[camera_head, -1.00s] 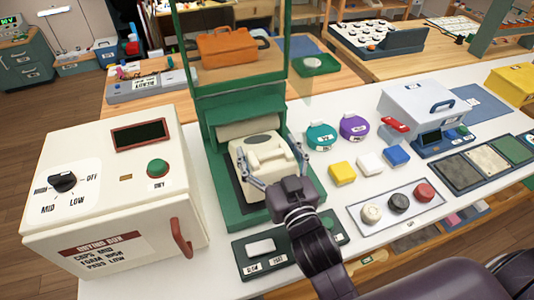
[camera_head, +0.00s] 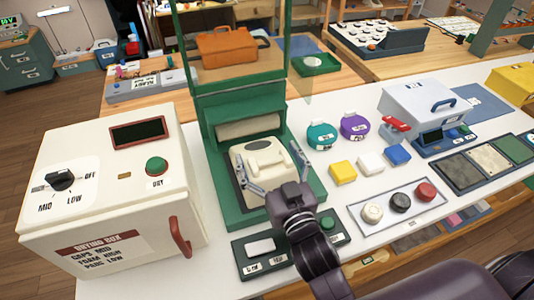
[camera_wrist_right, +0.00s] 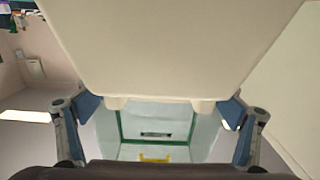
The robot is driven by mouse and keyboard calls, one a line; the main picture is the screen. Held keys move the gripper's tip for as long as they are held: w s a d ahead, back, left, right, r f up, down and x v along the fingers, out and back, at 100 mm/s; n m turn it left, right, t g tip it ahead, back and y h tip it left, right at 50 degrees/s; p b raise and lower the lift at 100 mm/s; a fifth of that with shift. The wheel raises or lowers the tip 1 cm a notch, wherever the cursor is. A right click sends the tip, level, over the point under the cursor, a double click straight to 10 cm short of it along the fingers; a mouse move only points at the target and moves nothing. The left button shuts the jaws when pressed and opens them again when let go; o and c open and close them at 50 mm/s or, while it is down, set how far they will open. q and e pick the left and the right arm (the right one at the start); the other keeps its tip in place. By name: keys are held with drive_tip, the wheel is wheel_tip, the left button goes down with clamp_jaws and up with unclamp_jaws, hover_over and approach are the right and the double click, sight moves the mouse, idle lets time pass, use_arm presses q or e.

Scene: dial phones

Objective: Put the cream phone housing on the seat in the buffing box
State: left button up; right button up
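The cream phone housing (camera_head: 266,162) sits in the green buffing box (camera_head: 222,205), on its seat, below a grey roller. It looks level; the seat is mostly hidden under it. My right gripper (camera_head: 273,166) is at the housing's near side, its fingers spread to either side of it. The right finger stands apart from the housing; the left is close to its edge. In the right wrist view the housing (camera_wrist_right: 160,45) fills the top and the open fingers flank its lower edge. My left gripper is not in view.
A white drying box (camera_head: 120,195) stands to the left. A dark green panel (camera_head: 290,243) with a white switch lies in front of the buffing box. Teal and purple round pieces (camera_head: 355,126), coloured blocks (camera_head: 371,163) and a tray of round caps (camera_head: 400,203) lie to the right.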

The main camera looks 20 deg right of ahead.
drive_tip(key=shift+o, duration=0.7)
drive_tip(key=shift+r, duration=0.3)
drive_tip(key=shift+r+p, duration=0.5)
drive_tip(key=shift+r, duration=0.05)
drive_tip(key=s+b, duration=0.3)
drive_tip(key=s, duration=0.9)
drive_tip(key=shift+d+f, duration=0.15)
drive_tip(key=shift+d, duration=0.05)
drive_tip(key=shift+f, duration=0.1)
